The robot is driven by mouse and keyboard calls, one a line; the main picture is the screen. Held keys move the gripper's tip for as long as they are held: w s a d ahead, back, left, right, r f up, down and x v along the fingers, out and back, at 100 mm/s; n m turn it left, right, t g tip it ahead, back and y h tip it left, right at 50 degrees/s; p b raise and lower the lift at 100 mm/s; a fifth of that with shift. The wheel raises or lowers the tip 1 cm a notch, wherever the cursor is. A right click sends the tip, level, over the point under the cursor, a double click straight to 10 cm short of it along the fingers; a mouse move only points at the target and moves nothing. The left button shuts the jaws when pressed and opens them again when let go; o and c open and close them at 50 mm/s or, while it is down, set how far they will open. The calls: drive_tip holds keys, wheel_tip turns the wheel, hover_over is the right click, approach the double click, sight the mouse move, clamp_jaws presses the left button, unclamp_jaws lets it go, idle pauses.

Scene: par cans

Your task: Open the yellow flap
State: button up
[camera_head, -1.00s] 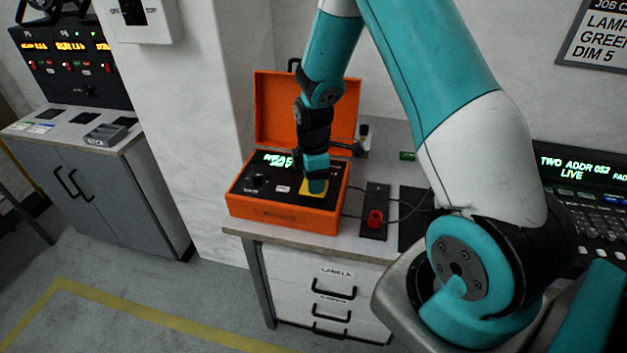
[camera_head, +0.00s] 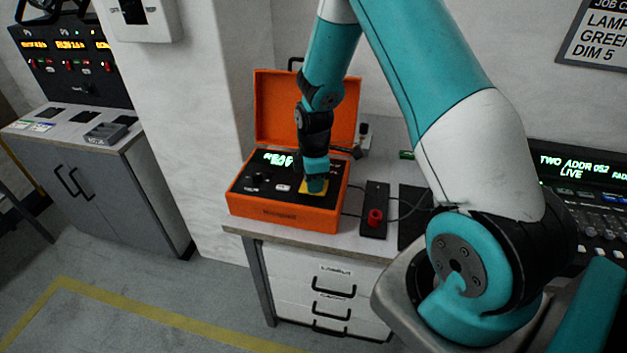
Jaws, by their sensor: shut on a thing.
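The yellow flap (camera_head: 305,188) is a small yellow patch on the black top panel of the open orange case (camera_head: 283,216). My gripper (camera_head: 315,187) points down onto it and hides most of it. The fingertips are too small and too covered to see clearly, but the gripper is at the flap and shut on it. The flap's angle cannot be made out.
The case's raised lid (camera_head: 275,105) stands behind my gripper. A black plate with a red knob (camera_head: 375,217) lies to the right, with cables. A drawer cabinet (camera_head: 325,290) carries the case. A console (camera_head: 585,205) is at the far right.

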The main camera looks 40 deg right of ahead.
drive_tip(key=shift+w+d+r+g+y+p, duration=0.2)
drive_tip(key=shift+d+r+g+y+p, duration=0.15)
drive_tip(key=shift+g+y+p, duration=0.2)
drive_tip(key=shift+w+d+r+g+y+p, duration=0.2)
drive_tip(key=shift+r+g+y+p, duration=0.25)
drive_tip(key=shift+y, duration=0.2)
drive_tip(key=g+y, duration=0.1)
drive_tip(key=w+d+g+y+p, duration=0.1)
drive_tip(key=shift+d+r+y, duration=0.1)
drive_tip(key=shift+r+y, duration=0.2)
drive_tip(key=shift+r, duration=0.05)
drive_tip(key=shift+w+d+r+g+y+p, duration=0.2)
drive_tip(key=shift+d+g+y+p, duration=0.1)
drive_tip(key=shift+g+y+p, duration=0.4)
drive_tip(key=shift+f, duration=0.1)
drive_tip(key=o, duration=0.9)
wheel_tip(320, 180, up, 20)
drive_tip(key=p, duration=0.9)
drive_tip(key=shift+p, duration=0.4)
